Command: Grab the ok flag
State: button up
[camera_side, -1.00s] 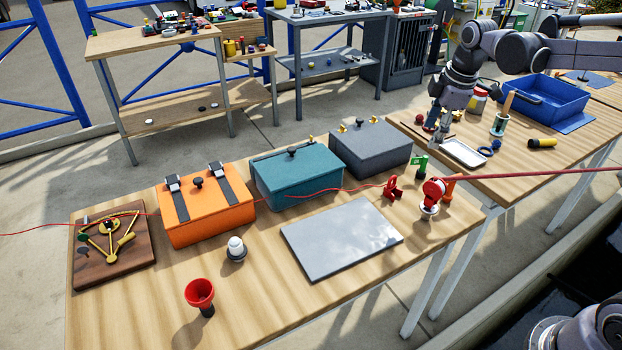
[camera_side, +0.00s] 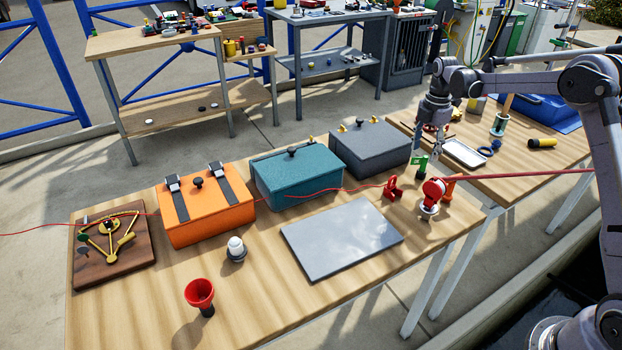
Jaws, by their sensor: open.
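No thing in view can be surely read as the ok flag. A small green upright piece (camera_side: 420,166) stands at the right end of the near table, and it may be the flag, but its markings are too small to read. My gripper (camera_side: 430,140) points down over the near left part of the right table, behind and slightly above the green piece in the picture. It is open, and no held thing shows. The fingertips are small and partly lost against the table.
A red fitting (camera_side: 393,188) and a red reel (camera_side: 434,190) with a red pole stand close to the green piece. A grey box (camera_side: 370,150) is to its left. A white tray (camera_side: 463,154) lies right of my gripper. A grey plate (camera_side: 341,238) lies in front.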

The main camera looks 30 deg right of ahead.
aim_at(422, 171)
jog(key=shift+d+f, duration=0.15)
jog(key=shift+f, duration=1.05)
jog(key=shift+d+f, duration=0.2)
jog(key=shift+f, duration=0.95)
jog(key=shift+d+f, duration=0.15)
jog(key=shift+f, duration=1.05)
grip_shut()
